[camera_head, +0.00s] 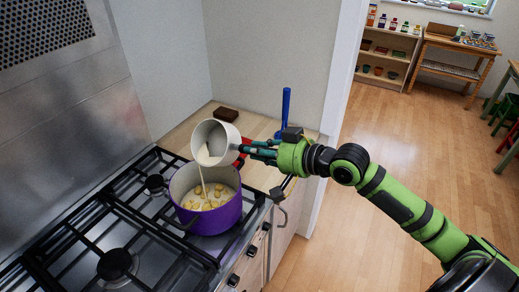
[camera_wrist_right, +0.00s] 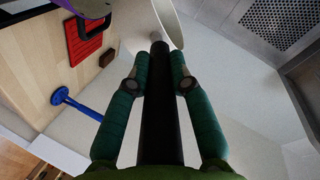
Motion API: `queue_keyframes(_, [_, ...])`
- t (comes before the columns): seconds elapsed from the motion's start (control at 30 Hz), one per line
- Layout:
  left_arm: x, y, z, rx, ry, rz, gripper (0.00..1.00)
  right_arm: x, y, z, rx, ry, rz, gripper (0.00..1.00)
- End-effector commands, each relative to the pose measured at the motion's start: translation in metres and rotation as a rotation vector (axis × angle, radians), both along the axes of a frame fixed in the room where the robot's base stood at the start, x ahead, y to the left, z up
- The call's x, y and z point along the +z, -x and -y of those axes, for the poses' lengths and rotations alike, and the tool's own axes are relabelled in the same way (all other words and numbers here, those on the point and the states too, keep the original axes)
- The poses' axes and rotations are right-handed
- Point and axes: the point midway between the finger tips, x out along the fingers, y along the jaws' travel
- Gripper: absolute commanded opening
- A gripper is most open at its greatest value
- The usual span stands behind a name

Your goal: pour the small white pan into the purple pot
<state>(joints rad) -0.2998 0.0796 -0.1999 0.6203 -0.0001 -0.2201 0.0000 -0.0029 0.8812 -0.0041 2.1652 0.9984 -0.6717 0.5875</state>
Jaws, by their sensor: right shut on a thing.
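The small white pan (camera_head: 211,133) is tilted over the purple pot, its open side facing down to the left. A thin cream-coloured stream (camera_head: 202,178) runs from it into the pot. The purple pot (camera_head: 215,219) stands upright on the cooker, with several pale yellow round pieces inside. My right gripper (camera_head: 249,150) is shut on the pan's handle. In the right wrist view, its teal fingers lie on both sides of the black handle (camera_wrist_right: 160,110), and part of the white pan (camera_wrist_right: 168,22) shows beyond them. My left gripper is not in view.
The black grates (camera_head: 118,222) of the cooker surround the pot. The wooden counter (camera_head: 186,132) behind holds a dark brown block (camera_head: 226,114), a blue upright object (camera_head: 285,108) and a red flat item (camera_wrist_right: 88,35). A wall rises behind; open floor lies right.

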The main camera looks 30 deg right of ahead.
Motion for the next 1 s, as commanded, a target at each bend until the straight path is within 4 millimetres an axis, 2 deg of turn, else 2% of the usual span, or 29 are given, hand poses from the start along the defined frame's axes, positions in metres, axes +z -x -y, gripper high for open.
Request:
queue_keyframes(0.33, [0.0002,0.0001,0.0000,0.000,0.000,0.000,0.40,0.0035,0.0022,-0.0059,0.004,0.080,0.053,0.00])
queue_keyframes(1.0, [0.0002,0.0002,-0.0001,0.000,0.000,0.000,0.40,0.0038,0.0022,-0.0060,0.004,0.085,0.056,0.00])
